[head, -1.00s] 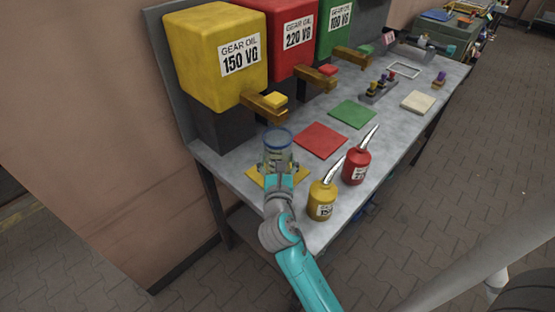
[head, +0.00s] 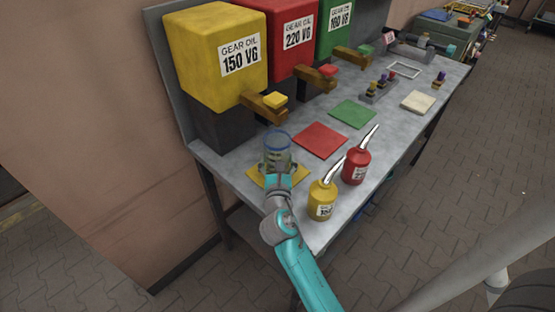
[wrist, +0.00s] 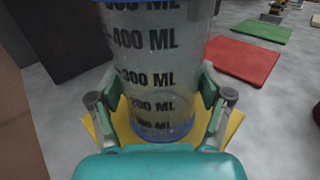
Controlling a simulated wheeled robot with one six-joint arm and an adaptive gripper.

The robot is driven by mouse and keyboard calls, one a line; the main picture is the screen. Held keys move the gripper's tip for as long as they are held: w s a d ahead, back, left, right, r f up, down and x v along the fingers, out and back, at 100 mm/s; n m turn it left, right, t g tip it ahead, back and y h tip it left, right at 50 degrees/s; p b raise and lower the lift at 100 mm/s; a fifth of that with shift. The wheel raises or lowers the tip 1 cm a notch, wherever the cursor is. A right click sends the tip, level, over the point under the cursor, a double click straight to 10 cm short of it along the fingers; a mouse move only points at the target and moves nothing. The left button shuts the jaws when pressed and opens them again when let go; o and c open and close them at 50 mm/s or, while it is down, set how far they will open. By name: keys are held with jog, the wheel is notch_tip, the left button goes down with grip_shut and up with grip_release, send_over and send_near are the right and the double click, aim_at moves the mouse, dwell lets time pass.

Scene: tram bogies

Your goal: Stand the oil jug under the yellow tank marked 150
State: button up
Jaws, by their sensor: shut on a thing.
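The oil jug (head: 277,149) is a clear cylinder with a blue rim. In the wrist view the jug (wrist: 155,75) shows black ML marks and looks empty. My gripper (head: 279,169) is shut around its lower part, with one finger on each side, and it also shows in the wrist view (wrist: 158,105). The jug is upright over the yellow mat (head: 258,178); I cannot tell whether its base touches the mat. The yellow tank (head: 205,60) marked 150 VG stands behind, and its tap (head: 265,104) ends above and just behind the jug.
Red (head: 320,140) and green (head: 352,113) mats lie to the right, below the red (head: 285,60) and green (head: 338,35) tanks. A yellow oil can (head: 322,200) and a red oil can (head: 355,166) stand near the bench's front edge, right of my arm.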

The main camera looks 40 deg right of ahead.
jog(key=o, duration=1.3)
jog(key=shift+r, duration=0.15)
jog(key=v, duration=1.2)
